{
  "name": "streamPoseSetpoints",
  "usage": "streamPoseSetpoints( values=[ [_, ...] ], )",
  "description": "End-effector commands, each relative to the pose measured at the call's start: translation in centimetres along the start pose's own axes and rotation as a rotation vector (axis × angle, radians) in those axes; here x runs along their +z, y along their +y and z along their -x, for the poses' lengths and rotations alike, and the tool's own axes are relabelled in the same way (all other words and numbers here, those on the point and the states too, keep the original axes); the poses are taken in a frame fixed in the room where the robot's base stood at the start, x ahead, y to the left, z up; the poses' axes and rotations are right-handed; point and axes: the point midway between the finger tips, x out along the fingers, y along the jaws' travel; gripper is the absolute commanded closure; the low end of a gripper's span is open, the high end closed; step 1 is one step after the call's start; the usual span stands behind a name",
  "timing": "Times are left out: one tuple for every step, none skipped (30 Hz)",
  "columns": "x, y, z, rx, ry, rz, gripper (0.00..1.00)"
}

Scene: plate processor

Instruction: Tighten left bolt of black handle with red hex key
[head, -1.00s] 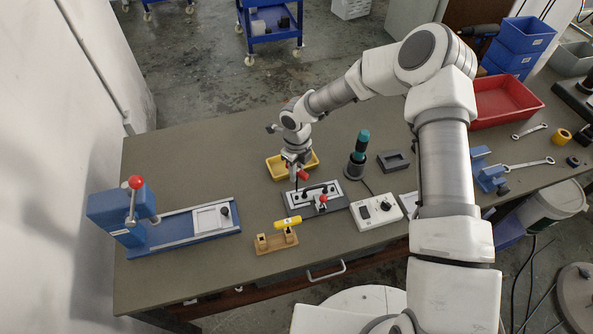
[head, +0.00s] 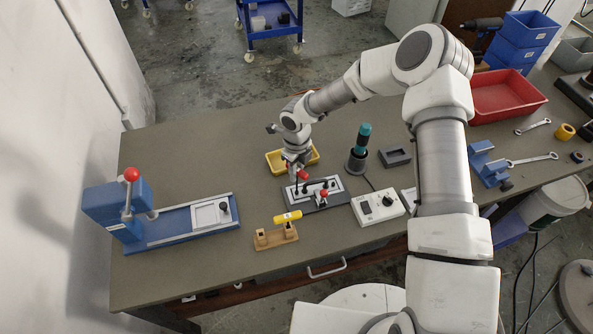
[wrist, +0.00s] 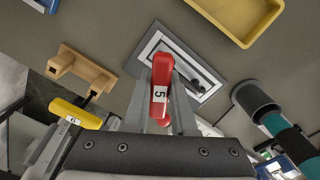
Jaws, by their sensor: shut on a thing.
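The red hex key (wrist: 160,88), labelled 5, is held upright between the fingers of my gripper (head: 296,171). Its red grip also shows in the head view (head: 303,175). The black handle (head: 318,184) lies on a pale plate in a dark fixture (head: 334,204). My gripper is above the left end of this handle. In the wrist view, part of the black handle (wrist: 207,78) shows right of the red grip. The left bolt and the key's tip are hidden, so I cannot tell whether they touch.
A yellow tray (head: 313,158) sits behind the fixture. A wooden stand (head: 277,238) with a yellow-handled tool (head: 288,216) is in front. A teal screwdriver in a black holder (head: 355,163) and a white control box (head: 377,208) stand to the right. A blue press (head: 120,215) is left.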

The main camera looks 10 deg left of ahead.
Motion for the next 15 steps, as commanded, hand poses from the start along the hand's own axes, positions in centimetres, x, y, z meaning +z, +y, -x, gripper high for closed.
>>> streamPoseSetpoints(
  values=[
    [0.0,0.0,-0.08,0.0,0.0,0.0,1.0],
    [0.0,0.0,-0.11,0.0,0.0,0.0,1.0],
    [0.0,0.0,-0.17,0.0,0.0,0.0,1.0],
    [0.0,0.0,-0.2,0.0,0.0,0.0,1.0],
    [0.0,0.0,-0.24,0.0,0.0,0.0,1.0],
    [0.0,0.0,-0.29,0.0,0.0,0.0,1.0],
    [0.0,0.0,-0.33,0.0,0.0,0.0,1.0],
    [0.0,0.0,-0.37,0.0,0.0,0.0,1.0],
    [0.0,0.0,-0.42,0.0,0.0,0.0,1.0],
    [0.0,0.0,-0.45,0.0,0.0,0.0,1.0],
    [0.0,0.0,-0.49,0.0,0.0,0.0,1.0],
    [0.0,0.0,-0.54,0.0,0.0,0.0,1.0],
    [0.0,0.0,-0.57,0.0,0.0,0.0,1.0],
    [0.0,0.0,-0.61,0.0,0.0,0.0,1.0],
    [0.0,0.0,-0.61,0.0,0.0,0.0,1.0]
  ],
)
